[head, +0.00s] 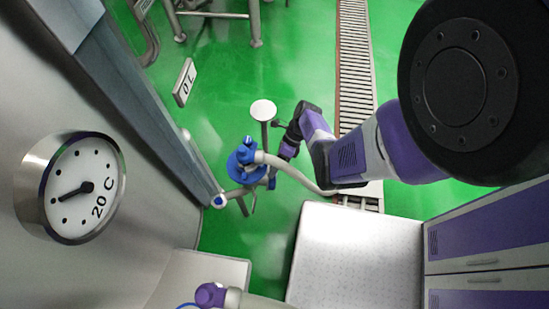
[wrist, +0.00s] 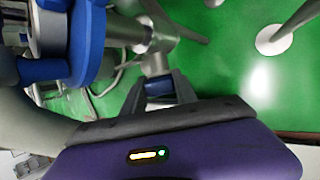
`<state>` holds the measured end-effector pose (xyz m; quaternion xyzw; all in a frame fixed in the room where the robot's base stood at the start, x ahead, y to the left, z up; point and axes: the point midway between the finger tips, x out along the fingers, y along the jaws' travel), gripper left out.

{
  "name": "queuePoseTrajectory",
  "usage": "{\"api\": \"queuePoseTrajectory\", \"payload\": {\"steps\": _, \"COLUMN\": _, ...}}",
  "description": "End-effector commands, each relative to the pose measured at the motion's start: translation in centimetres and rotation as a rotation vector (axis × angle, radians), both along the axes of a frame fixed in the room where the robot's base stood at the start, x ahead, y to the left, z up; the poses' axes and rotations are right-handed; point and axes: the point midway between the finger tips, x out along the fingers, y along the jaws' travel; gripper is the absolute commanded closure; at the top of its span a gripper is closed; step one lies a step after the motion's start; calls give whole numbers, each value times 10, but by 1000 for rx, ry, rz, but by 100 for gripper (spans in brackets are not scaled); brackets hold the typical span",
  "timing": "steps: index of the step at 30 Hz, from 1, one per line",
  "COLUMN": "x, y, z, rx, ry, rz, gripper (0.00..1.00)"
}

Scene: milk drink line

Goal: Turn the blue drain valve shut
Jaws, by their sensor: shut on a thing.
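The blue drain valve shows in the wrist view as a small dark-blue handle (wrist: 158,87) below a grey metal pipe fitting (wrist: 155,62). My gripper (wrist: 159,80) has one finger on each side of this handle and is shut on it. In the head view my gripper (head: 276,169) reaches down beside the blue pump-like body (head: 243,160). A small blue part (head: 272,183) shows near the fingertips there. The fingers hide part of the handle, and I cannot tell its exact turn angle.
A large blue round body (wrist: 85,40) with pipework stands close at the left in the wrist view. A white disc-topped post (head: 263,110) stands behind it in the head view. A tank wall with a dial (head: 83,188) is at left, a pale metal top (head: 355,255) at lower right.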

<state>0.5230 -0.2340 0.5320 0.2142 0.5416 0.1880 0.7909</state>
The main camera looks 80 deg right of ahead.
Motion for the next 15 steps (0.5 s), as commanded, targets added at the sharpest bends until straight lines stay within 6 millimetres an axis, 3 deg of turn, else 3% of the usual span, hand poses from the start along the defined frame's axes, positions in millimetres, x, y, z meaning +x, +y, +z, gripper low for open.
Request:
{"api": "queuePoseTrajectory", "payload": {"steps": 1, "x": 2, "y": -2, "z": -8, "rx": 36, "ry": 0, "rz": 1, "gripper": 100}}
{"api": "queuePoseTrajectory", "payload": {"steps": 15, "x": 1, "y": -2, "z": -10, "rx": 212, "ry": 14, "rz": 2, "gripper": 100}}
